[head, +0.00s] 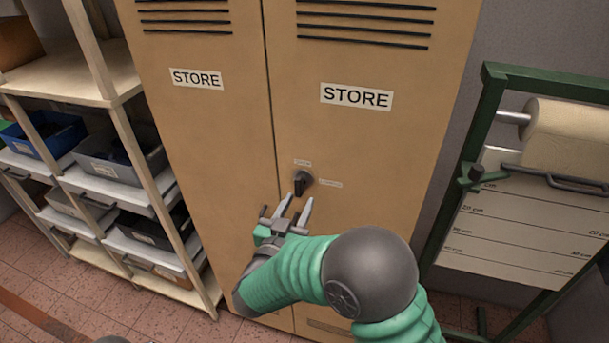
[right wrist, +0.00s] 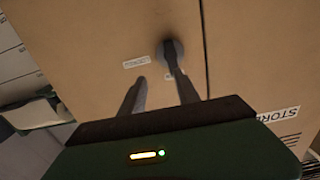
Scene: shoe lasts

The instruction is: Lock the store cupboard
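The tan store cupboard (head: 345,145) has two shut doors, each with a STORE label. A dark round knob (head: 303,181) with a raised grip sits on the right door near the seam. The grip looks roughly upright in the head view. One small label (head: 303,163) is above it and another (head: 330,184) to its right; both are too small to read surely. My right gripper (head: 297,205) is open and empty just below and in front of the knob. In the right wrist view the knob (right wrist: 173,50) lies beyond the fingertips (right wrist: 158,77), partly behind one finger. My left gripper is not in view.
A wooden shelf rack (head: 108,95) with bins (head: 113,160) stands left of the cupboard. A green frame (head: 470,150) with a paper roll (head: 565,138) and a marked board (head: 520,230) stands to the right. Tiled floor (head: 90,300) shows at lower left.

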